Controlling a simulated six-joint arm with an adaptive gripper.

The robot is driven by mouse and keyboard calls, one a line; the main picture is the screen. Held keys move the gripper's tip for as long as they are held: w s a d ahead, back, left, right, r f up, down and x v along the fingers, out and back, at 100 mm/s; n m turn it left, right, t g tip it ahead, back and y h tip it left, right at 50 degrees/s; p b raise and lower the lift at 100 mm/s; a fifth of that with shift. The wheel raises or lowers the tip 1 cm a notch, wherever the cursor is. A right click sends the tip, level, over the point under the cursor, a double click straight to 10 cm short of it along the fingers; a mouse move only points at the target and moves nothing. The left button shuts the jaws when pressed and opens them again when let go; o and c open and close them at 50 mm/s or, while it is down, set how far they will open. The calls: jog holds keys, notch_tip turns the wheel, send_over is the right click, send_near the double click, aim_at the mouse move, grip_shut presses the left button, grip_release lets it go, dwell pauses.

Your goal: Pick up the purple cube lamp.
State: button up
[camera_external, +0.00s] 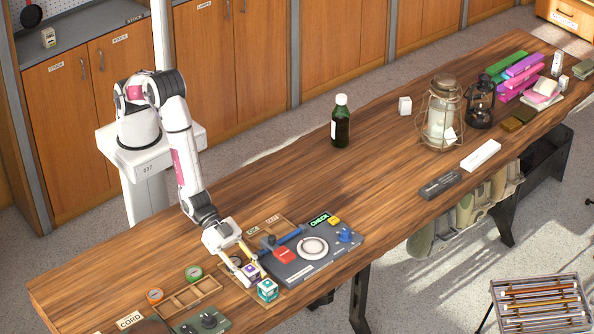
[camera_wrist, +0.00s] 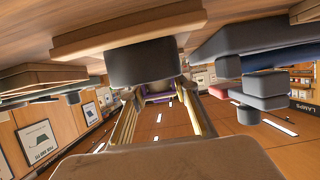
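The purple cube lamp (camera_external: 251,270) is a small white-framed cube near the front edge of the wooden table. My gripper (camera_external: 250,269) reaches low over the table with its fingers spread on either side of this cube. In the wrist view, a purple patch (camera_wrist: 158,96) shows between the far ends of the two fingers (camera_wrist: 157,100). The fingers stand apart, and I see no clear grip on the cube. A teal cube (camera_external: 267,290) stands just in front and to the right of the purple one.
A dark console (camera_external: 312,247) with a red block and a dial lies close to the right of my gripper. A wooden compartment tray (camera_external: 190,296) is to the left. A green bottle (camera_external: 340,124) and a lantern (camera_external: 438,115) stand farther back. The table's middle is clear.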

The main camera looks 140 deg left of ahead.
aim_at(251, 269)
jog(key=c, duration=0.4)
jog(key=shift+c, duration=0.2)
jog(key=shift+r, duration=0.1)
jog(key=shift+r, duration=4.9)
